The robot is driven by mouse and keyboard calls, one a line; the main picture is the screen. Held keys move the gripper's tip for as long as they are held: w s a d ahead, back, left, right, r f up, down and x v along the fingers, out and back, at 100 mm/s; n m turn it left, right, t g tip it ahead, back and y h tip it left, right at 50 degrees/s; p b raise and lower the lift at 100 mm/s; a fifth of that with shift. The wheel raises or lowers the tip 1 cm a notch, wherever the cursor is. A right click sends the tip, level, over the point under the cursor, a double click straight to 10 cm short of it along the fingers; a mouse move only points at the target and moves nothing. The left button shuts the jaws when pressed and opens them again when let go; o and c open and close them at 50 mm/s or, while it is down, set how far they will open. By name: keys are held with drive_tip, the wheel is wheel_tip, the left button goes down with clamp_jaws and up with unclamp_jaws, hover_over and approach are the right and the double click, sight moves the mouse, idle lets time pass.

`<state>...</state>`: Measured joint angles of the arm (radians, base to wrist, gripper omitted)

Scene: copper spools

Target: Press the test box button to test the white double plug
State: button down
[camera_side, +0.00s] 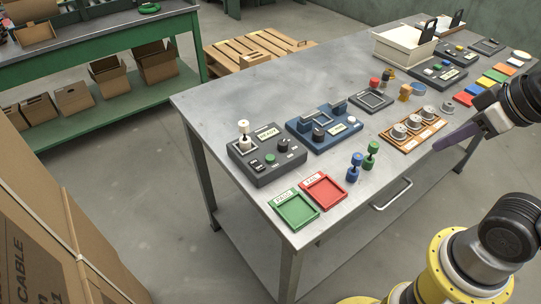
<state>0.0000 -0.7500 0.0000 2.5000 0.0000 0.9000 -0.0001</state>
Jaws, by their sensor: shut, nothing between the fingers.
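The test box (267,172) is a dark grey box near the left end of the metal table, with a label reading READY. A green button (270,158) and a dark knob (283,145) show on its top. The white double plug (243,135) stands upright at the box's back left corner, apparently in a socket. My gripper (437,148) is at the right, above the table's front edge, with its long purple fingers shut and empty. It is well apart from the test box and plug.
A green PASS tray (293,210) and a red FAIL tray (323,191) lie in front of the box. A blue double plug (354,167) and a green one (371,155) stand nearby. A blue device (322,128) and a wooden spool tray (411,133) are to the right.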

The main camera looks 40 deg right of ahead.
drive_tip(key=shift+w, duration=0.1)
drive_tip(key=w+a+r+t+y, duration=0.3)
drive_tip(key=w+a+r+t, duration=0.25)
drive_tip(key=w+r, duration=0.35)
drive_tip(key=m+g+h, duration=0.2)
drive_tip(key=m, duration=0.6)
hover_over(270, 159)
wheel_tip(270, 159, down, 15)
drive_tip(key=shift+s+d, duration=0.1)
drive_tip(key=shift+s, duration=0.3)
drive_tip(key=shift+f, duration=0.15)
drive_tip(key=shift+f, duration=4.2)
